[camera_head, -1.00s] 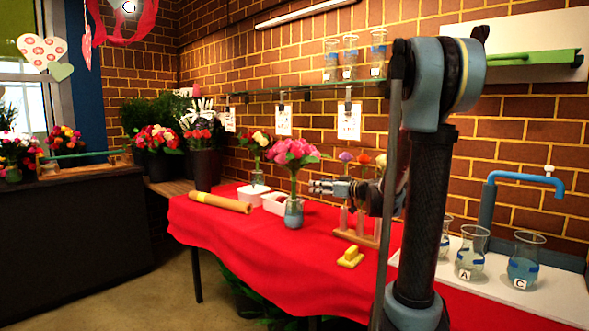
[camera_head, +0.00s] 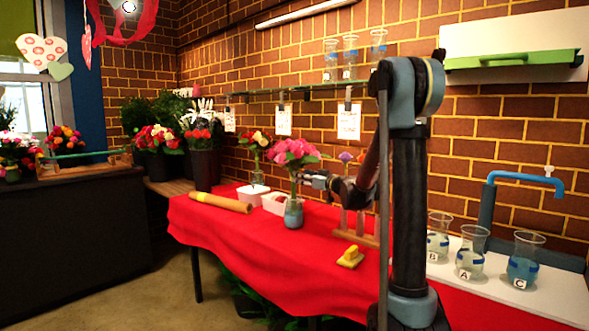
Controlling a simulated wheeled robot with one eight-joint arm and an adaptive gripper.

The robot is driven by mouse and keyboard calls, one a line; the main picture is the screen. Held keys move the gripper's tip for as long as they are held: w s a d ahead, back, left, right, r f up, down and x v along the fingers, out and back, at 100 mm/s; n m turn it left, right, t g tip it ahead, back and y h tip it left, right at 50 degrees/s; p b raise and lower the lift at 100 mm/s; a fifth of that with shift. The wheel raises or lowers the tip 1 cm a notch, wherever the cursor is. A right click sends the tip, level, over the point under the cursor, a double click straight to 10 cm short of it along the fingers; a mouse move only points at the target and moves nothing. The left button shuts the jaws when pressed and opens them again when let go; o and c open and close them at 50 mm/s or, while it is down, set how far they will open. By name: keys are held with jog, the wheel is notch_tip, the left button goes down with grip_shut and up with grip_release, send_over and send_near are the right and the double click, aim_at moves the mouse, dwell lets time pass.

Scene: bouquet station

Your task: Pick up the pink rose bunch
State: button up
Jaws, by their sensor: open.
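The pink rose bunch (camera_head: 294,152) stands upright in a small blue-grey glass vase (camera_head: 293,213) on the red-clothed table (camera_head: 245,235). Its green stems show between the blooms and the vase rim. My gripper (camera_head: 306,178) is at the right side of the stems, just below the blooms, pointing left. It is open, and the fingertips look close to the stems. I cannot tell whether they touch or surround them.
A yellow-brown roll (camera_head: 220,203) and white boxes (camera_head: 252,194) lie left of the vase. A wooden rack (camera_head: 357,236) with single flowers and a yellow block (camera_head: 350,257) are to the right. Beakers (camera_head: 471,253) stand on a white board at far right.

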aim_at(293, 189)
jog(key=shift+x, duration=3.2)
jog(key=shift+s+a+f, duration=0.1)
jog(key=shift+s+f, duration=0.05)
jog(key=shift+f, duration=0.05)
grip_shut()
